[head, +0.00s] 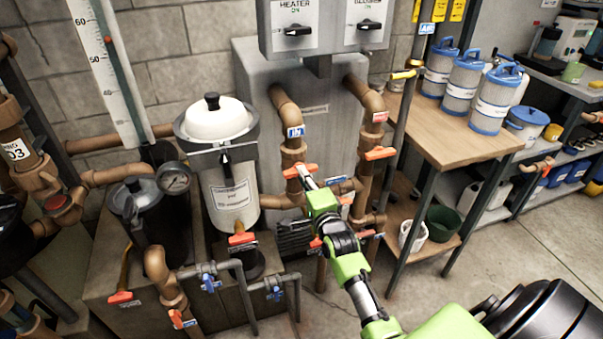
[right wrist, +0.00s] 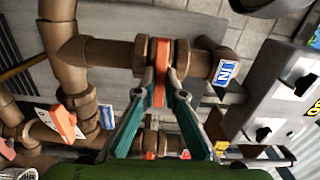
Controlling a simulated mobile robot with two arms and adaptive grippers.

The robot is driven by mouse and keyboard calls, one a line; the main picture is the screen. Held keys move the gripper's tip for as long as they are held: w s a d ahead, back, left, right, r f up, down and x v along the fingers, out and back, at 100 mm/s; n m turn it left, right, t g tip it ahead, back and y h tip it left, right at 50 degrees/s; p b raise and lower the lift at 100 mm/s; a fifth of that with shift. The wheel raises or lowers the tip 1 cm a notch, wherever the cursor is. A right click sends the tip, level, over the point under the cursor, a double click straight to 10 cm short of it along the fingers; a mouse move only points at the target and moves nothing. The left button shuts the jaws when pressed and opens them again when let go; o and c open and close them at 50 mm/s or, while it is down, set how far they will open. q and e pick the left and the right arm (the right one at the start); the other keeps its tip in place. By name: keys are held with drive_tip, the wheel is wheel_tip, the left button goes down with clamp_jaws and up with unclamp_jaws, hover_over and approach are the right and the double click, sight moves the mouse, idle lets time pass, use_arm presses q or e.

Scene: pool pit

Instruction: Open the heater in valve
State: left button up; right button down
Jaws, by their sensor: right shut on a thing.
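My right gripper (head: 307,178), on the green arm, is at this handle. In the right wrist view the orange handle (right wrist: 161,72) stands between the fingertips of my right gripper (right wrist: 160,88), which are shut on it. The "IN" label (right wrist: 227,73) is on the pipe to its right there. My left gripper is not in view.
Another orange handle (head: 380,153) sits on the right heater pipe, under a red label. A white-lidded filter tank (head: 215,120) stands close on the left. A wooden table (head: 470,139) with blue-capped filters is at the right. Open floor (head: 480,255) lies in front of it.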

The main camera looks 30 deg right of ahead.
drive_tip(key=n+p, duration=0.2)
drive_tip(key=n, duration=1.6)
drive_tip(key=shift+f+p, duration=0.1)
drive_tip(key=shift+p, duration=0.3)
drive_tip(key=c, duration=2)
unclamp_jaws()
drive_tip(key=shift+s, duration=0.1)
